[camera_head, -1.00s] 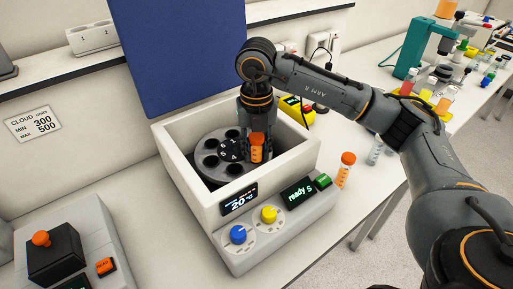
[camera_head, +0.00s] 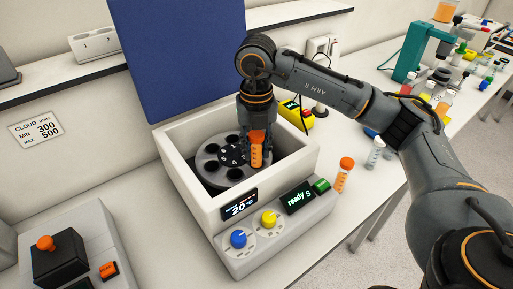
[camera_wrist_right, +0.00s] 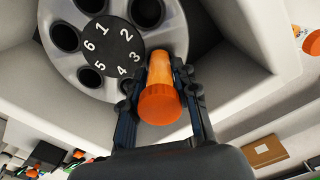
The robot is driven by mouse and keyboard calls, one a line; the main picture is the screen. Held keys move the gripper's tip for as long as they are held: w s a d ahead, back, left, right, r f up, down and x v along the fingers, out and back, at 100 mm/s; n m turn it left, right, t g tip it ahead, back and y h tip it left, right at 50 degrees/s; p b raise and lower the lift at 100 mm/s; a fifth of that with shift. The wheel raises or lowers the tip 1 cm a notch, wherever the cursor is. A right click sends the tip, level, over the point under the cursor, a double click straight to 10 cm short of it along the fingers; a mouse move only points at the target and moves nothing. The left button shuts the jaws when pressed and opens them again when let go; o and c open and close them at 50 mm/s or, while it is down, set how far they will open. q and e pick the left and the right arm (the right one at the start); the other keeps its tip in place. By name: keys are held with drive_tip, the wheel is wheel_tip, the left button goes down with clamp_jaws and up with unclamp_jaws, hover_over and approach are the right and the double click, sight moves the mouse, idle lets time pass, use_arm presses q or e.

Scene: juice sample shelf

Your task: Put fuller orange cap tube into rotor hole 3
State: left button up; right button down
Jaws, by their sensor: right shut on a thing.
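My right gripper (camera_head: 256,132) is inside the open centrifuge, shut on an orange-cap tube (camera_head: 256,157) with orange contents. In the right wrist view the fingers (camera_wrist_right: 160,108) flank the tube, its orange cap (camera_wrist_right: 159,104) toward the camera and its far end at the rotor edge beside the number 3. The tube covers the hole there, so I cannot tell whether its tip is inside. The rotor (camera_wrist_right: 78,85) shows a black numbered hub (camera_wrist_right: 112,45) and several empty dark holes. Another orange-cap tube (camera_head: 344,174) stands right of the centrifuge. My left gripper is not in view.
The centrifuge's pale walls (camera_head: 186,188) surround the rotor closely, with its blue lid (camera_head: 180,55) raised behind. Its front panel (camera_head: 299,198) reads "ready". Small tubes (camera_head: 375,155) stand on the bench to the right.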

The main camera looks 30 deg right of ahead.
drive_tip(key=shift+r+p, duration=0.75)
drive_tip(key=shift+r, duration=0.6)
drive_tip(key=shift+f+b, duration=1.8)
drive_tip(key=shift+f, duration=0.2)
drive_tip(key=shift+s+f+b, duration=0.1)
drive_tip(key=shift+f+b, duration=0.6)
idle(0.5)
drive_tip(key=shift+r, duration=0.15)
drive_tip(key=shift+r+p, duration=0.35)
drive_tip(key=shift+p, duration=0.1)
drive_tip(key=shift+r+p, duration=1.4)
drive_tip(key=shift+r, duration=0.8)
